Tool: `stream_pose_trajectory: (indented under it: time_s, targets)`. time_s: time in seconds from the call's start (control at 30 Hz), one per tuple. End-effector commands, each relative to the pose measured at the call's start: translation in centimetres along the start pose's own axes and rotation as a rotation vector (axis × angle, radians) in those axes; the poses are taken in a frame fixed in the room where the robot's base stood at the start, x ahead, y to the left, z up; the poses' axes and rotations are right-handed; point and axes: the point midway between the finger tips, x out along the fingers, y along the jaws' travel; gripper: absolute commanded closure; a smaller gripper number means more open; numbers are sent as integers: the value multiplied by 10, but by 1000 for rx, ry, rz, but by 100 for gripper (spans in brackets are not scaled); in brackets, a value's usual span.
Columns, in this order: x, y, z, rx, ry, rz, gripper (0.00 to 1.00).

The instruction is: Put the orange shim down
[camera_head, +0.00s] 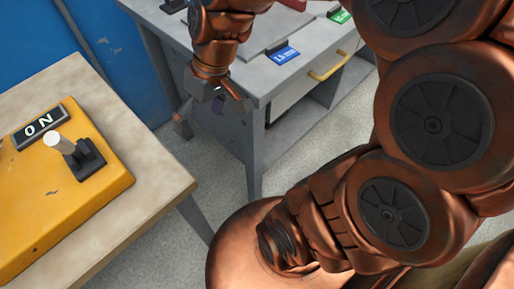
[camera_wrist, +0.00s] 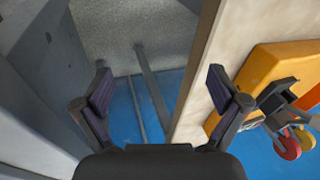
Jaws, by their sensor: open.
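My gripper (camera_head: 214,107) hangs beside the front left corner of the grey workbench in the head view, with its fingers spread. In the wrist view my gripper (camera_wrist: 160,86) is open, with nothing between its two dark fingers and floor behind the gap. I cannot make out the orange shim for certain in either view. A small orange patch (camera_wrist: 309,97) shows at the right edge of the wrist view, partly hidden by a dark part, and I cannot tell what it is.
The grey workbench (camera_head: 256,140) has a yellow-handled drawer (camera_head: 328,67), a blue card (camera_head: 283,55) and a green card (camera_head: 340,16). A pale table (camera_head: 160,183) at left bears a yellow box (camera_head: 95,195) with an ON label and lever. Bare floor lies between them.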

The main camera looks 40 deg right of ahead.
Motion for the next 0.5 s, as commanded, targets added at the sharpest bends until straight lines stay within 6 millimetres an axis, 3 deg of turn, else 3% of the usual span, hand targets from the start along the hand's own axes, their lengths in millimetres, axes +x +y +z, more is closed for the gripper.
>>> stream_pose_trajectory:
  time_s: [0.03,0.1,0.2,0.33,0.5]
  targets:
    - [9,-6,31,29,-81,41,3]
    - [18,-6,69,90,-173,103,3]
    - [22,-2,113,170,-270,187,3]
    - [22,5,148,241,-338,264,3]
    - [21,9,161,273,-359,296,3]
